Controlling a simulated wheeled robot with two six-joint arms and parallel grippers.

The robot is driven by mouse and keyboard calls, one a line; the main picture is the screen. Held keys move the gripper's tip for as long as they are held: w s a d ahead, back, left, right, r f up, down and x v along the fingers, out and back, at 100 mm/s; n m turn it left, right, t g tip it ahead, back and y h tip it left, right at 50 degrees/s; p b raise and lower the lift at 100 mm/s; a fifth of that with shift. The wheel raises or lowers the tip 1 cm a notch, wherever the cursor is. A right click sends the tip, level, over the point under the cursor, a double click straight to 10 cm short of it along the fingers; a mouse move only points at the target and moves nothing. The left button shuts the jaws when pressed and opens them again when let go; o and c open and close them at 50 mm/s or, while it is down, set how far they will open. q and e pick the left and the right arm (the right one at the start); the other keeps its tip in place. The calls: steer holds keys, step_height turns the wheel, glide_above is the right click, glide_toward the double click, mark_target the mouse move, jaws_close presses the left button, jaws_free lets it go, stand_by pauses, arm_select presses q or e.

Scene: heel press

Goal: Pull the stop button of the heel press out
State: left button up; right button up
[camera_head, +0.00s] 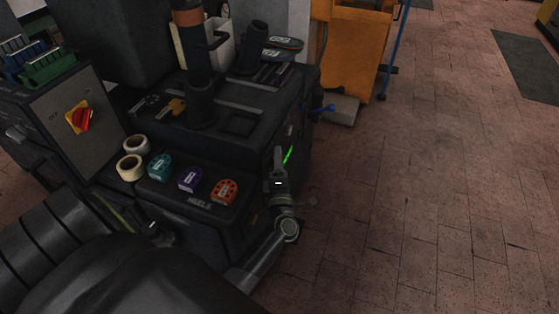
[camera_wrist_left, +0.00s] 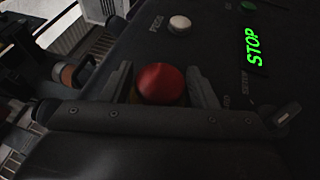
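The red stop button (camera_wrist_left: 162,84) is a round knob on the dark panel of the heel press (camera_head: 262,128). In the left wrist view my left gripper (camera_wrist_left: 161,82) has one finger on each side of the button, spread apart. Small gaps seem to show between the fingers and the button; I cannot tell whether either touches it. In the head view the left gripper (camera_head: 278,158) is at the right side of the press, beside the glowing green text, and the button is hidden there. My right gripper is not in view.
A white button (camera_wrist_left: 179,24) and green STOP text (camera_wrist_left: 253,47) are on the same panel. Tape rolls (camera_head: 131,167) and coloured heel pieces (camera_head: 190,179) lie on the press ledge. An orange cabinet (camera_head: 352,48) stands behind.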

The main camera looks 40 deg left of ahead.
arm_select(q)
steer(key=c, duration=1.1)
steer(key=shift+w+d, duration=0.1)
steer(key=shift+d, duration=0.45)
steer(key=o, duration=1.4)
steer(key=shift+d, duration=0.15)
steer(key=shift+f, duration=0.1)
